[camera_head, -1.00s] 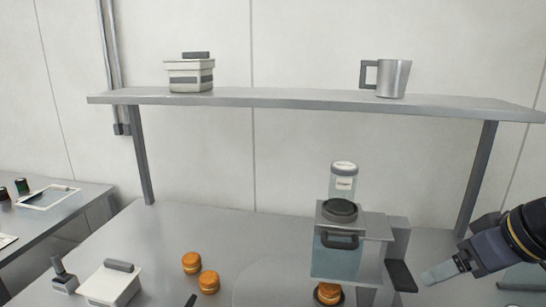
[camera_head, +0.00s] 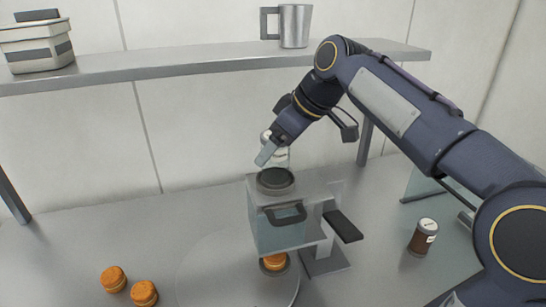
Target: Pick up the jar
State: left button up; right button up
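A second small jar (camera_head: 423,238), brown with a white lid and label, stands on the counter at the right. My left gripper is out of view.
The machine (camera_head: 279,230) has a dark round cap and a handle, with a filled orange round (camera_head: 275,262) under it. Two more orange rounds (camera_head: 113,279) lie front left. The shelf (camera_head: 190,64) above holds a metal mug (camera_head: 295,26) and a lidded box (camera_head: 38,45).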

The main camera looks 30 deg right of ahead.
jog(key=shift+w+a+f, duration=0.15)
jog(key=shift+w+f, duration=0.05)
jog(key=shift+f, duration=0.35)
jog(key=c, duration=1.2)
jog(key=shift+r, duration=0.15)
